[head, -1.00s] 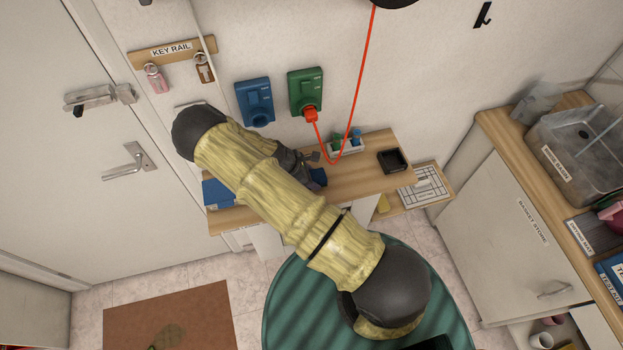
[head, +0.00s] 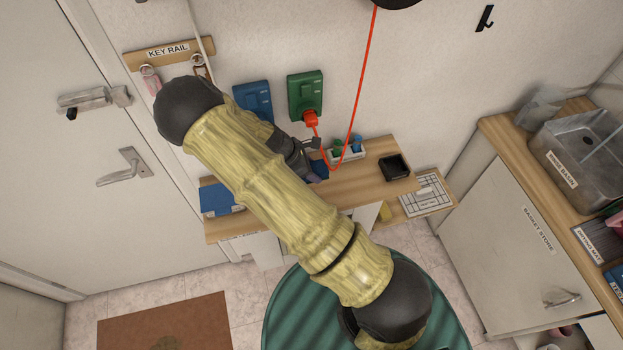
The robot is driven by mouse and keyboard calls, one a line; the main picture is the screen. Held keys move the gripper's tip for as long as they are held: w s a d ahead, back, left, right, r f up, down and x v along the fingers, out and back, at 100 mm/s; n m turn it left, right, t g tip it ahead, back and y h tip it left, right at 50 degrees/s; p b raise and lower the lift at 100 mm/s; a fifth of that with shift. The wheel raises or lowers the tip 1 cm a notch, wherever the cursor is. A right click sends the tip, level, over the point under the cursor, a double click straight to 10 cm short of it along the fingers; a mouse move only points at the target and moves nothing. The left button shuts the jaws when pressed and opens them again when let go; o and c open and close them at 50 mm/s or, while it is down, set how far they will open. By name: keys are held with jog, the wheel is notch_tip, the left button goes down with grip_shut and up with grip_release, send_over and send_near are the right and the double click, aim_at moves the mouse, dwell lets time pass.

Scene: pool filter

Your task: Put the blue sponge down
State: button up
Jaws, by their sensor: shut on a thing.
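My gripper (head: 308,160) is over the wooden wall shelf (head: 270,217), mostly hidden behind my own arm. It is shut on the blue sponge (head: 320,172), of which only a small dark blue part shows beside the arm. The sponge's underside is hidden, so I cannot tell whether it touches the shelf.
A white holder (head: 374,155) with small green and blue items and a black tray (head: 394,167) stand on the shelf. A blue flat item (head: 217,200) lies at its left.

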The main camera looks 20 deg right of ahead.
jog(key=shift+r, duration=0.95)
